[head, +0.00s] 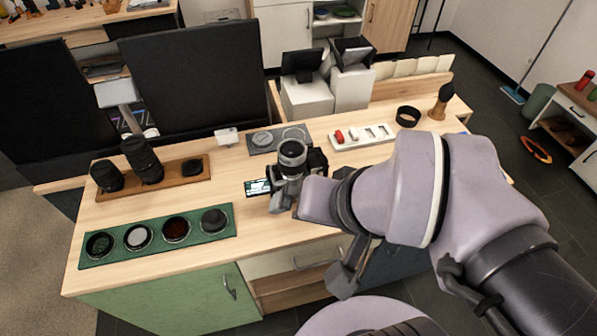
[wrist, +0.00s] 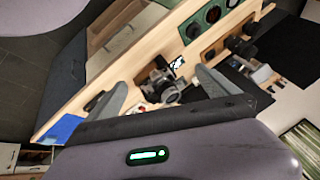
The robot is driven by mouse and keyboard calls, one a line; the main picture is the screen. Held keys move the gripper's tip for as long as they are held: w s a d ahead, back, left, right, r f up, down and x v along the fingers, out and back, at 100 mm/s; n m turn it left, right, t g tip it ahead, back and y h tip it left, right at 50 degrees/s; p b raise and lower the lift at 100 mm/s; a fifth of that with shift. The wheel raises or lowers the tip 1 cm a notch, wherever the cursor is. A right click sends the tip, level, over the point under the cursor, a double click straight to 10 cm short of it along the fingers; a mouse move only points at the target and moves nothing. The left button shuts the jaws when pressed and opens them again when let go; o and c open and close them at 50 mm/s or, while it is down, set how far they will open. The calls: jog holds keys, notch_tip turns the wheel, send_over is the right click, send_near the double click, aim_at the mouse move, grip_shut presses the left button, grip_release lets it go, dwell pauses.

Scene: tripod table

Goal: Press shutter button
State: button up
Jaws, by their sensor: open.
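A camera (head: 291,154) stands on the wooden table, with a large lens on it and a small lit screen (head: 257,187) at its left. The camera (wrist: 160,84) also shows in the wrist view, between and beyond my two grey fingers. I cannot make out its shutter button. My gripper (wrist: 160,79) is open, its fingers wide apart with nothing held between them. In the head view my wrist is just right of and in front of the camera and partly covers it. Whether a finger touches the camera, I cannot tell.
A green tray (head: 222,248) with several round filters lies at front left. A wooden tray (head: 202,164) with black lenses stands behind it. Dark monitors (head: 195,75) stand at the back left.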

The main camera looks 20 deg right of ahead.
grip_shut()
dwell(1.5)
